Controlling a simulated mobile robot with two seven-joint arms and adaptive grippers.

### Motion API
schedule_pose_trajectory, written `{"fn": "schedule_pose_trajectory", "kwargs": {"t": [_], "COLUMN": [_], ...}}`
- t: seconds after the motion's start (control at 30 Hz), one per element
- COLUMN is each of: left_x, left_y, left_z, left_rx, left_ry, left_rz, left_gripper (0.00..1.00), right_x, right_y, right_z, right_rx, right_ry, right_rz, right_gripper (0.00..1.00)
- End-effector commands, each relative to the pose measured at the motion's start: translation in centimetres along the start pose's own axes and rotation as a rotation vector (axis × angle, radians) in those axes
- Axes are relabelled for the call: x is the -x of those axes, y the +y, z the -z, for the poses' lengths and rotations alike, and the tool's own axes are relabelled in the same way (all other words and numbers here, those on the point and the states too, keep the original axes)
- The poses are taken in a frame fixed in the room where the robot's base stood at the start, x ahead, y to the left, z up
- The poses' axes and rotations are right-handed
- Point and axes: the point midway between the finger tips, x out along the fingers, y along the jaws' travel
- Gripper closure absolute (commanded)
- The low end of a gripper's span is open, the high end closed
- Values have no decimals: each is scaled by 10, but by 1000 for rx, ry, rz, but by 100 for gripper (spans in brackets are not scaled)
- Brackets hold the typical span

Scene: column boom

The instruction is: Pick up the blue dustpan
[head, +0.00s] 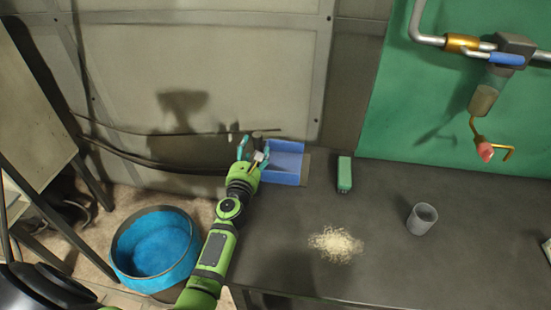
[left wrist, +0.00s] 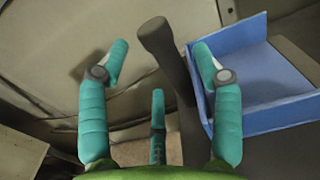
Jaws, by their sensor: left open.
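The blue dustpan (head: 285,163) lies at the back left of the dark tabletop, near the wall. It also shows at the right of the left wrist view (left wrist: 262,75), with a dark handle (left wrist: 160,42) reaching up between my fingers. My left gripper (head: 254,147) is at the dustpan's left side, around its handle end. In the left wrist view the teal fingers (left wrist: 158,52) are spread wide, with the handle between them and a gap on the left. The right finger is close to the dustpan's side wall; I cannot tell whether they touch. My right gripper is not in view.
A green block-like object (head: 344,174), a grey cup (head: 422,218) and a pile of pale crumbs (head: 336,245) are on the tabletop (head: 385,260). A blue bin (head: 155,247) stands on the floor at left. Pipes (head: 462,43) hang on the green wall panel.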

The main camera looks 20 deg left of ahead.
Motion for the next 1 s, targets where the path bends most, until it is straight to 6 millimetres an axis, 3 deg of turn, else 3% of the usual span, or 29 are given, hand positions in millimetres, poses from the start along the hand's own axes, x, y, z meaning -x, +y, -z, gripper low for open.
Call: {"fn": "schedule_pose_trajectory", "kwargs": {"t": [0.1,0.23,0.53,0.7,1.0], "left_x": [-21,-36,-40,-40,-40], "left_y": [0,0,0,0,0], "left_z": [-6,-3,-4,-4,-4], "left_rx": [-1,-2,-4,-4,-6], "left_ry": [-3,-2,0,0,-1], "left_rz": [0,1,1,1,1], "left_gripper": [35,35,35,100,100], "right_x": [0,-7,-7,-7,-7], "right_y": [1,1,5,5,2], "right_z": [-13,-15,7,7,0], "right_rx": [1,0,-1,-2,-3], "right_ry": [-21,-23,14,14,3], "right_rz": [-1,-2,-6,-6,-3], "right_gripper": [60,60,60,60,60]}}
